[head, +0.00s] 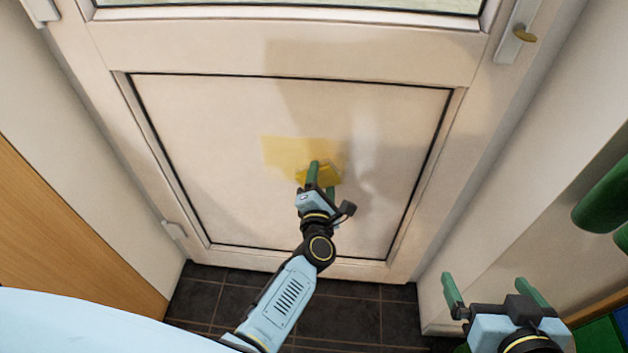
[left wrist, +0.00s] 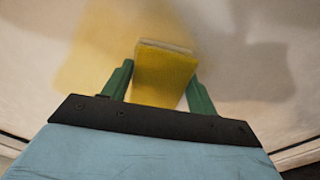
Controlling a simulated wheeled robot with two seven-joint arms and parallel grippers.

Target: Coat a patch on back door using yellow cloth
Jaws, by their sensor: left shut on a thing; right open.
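The white back door (head: 200,110) fills the middle of the head view, with a recessed lower panel edged in black. A pale yellow patch (head: 280,151) shows on that panel, left of and above my left gripper. My left gripper (head: 321,178) is shut on the yellow cloth (head: 333,176), which is at the panel's surface. In the left wrist view the cloth (left wrist: 165,75) sits between the green fingers as a folded block, with the yellow patch (left wrist: 90,50) on the panel behind it. My right gripper (head: 492,290) is open and empty at the lower right, away from the door.
A wooden panel (head: 60,240) stands at the left. Green rounded objects (head: 602,195) are at the right edge. Dark floor tiles (head: 365,312) lie below the door.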

